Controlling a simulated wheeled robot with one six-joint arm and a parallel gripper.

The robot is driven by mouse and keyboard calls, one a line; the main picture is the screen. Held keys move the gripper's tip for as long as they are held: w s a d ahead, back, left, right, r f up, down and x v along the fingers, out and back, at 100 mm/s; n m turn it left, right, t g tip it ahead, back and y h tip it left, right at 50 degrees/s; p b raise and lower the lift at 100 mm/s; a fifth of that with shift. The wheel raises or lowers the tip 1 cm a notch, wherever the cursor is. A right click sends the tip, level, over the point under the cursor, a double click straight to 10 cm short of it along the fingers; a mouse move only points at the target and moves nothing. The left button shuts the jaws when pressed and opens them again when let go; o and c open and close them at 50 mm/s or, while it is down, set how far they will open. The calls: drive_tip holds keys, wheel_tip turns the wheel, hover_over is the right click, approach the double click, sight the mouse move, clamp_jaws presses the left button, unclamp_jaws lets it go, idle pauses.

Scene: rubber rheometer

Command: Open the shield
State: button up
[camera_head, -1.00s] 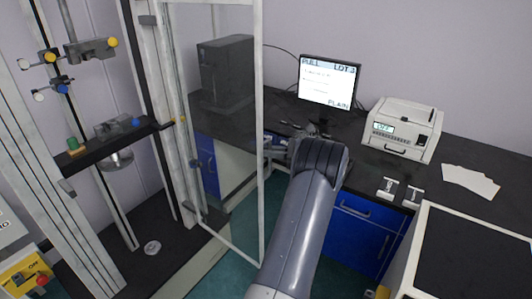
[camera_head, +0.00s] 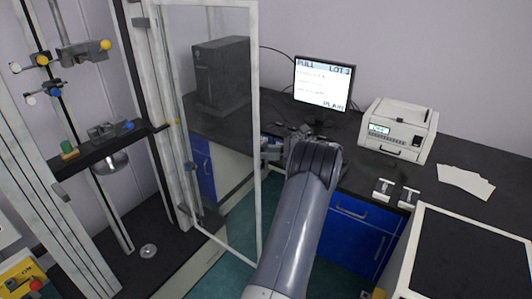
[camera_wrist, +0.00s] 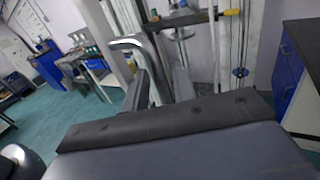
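The shield (camera_head: 256,130) is a clear panel in a pale metal frame. In the head view it stands swung out from the test machine's right-hand post, at an angle to the machine's front. My gripper (camera_head: 272,148) is just right of the shield's outer upright, around mid-height. My own wrist and arm hide much of it, and contact with the frame cannot be told. In the wrist view a shiny bent bar (camera_wrist: 135,45) rises beside a dark finger-like part, over my grey wrist housing. Whether the fingers are open or shut is not clear.
The test machine (camera_head: 105,165) with its clamps stands at left. A black bench (camera_head: 400,160) with a computer tower (camera_head: 221,75), monitor (camera_head: 323,83) and white instrument (camera_head: 398,130) lies behind. A black-topped unit (camera_head: 470,260) is at front right. Green floor shows below the shield.

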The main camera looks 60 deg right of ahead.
drive_tip(key=p+v, duration=0.2)
drive_tip(key=v, duration=0.8)
drive_tip(key=shift+s+d, duration=0.2)
drive_tip(key=shift+s, duration=0.1)
